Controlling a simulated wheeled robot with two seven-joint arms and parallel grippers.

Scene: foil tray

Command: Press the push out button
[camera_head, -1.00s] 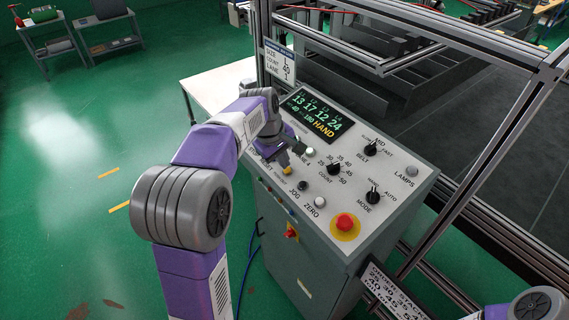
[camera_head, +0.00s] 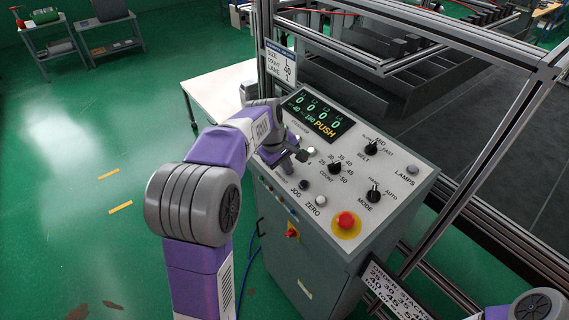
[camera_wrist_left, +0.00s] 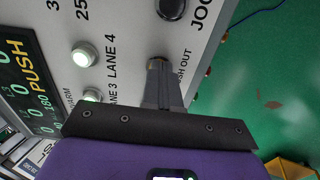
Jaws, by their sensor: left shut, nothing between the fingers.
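The control panel (camera_head: 400,183) has a display (camera_head: 315,113) that reads four zeros and PUSH in yellow. My left gripper (camera_head: 287,168) is over the panel's lower left part. In the left wrist view my left gripper (camera_wrist_left: 157,68) is shut, with its fingertips at the push out button (camera_wrist_left: 155,61), beside a partly hidden label ending in "SH OUT". Only a small brownish edge of the button shows past the fingertips; whether they touch it is hard to tell. In the head view the gripper hides the button. My right gripper is out of view.
Near the fingertips are the black jog button (camera_head: 302,186), the white zero button (camera_head: 320,201) and the count knob (camera_head: 334,168). A red emergency stop (camera_head: 346,220) sits at the panel's front. Metal frame posts (camera_head: 460,190) stand on the right.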

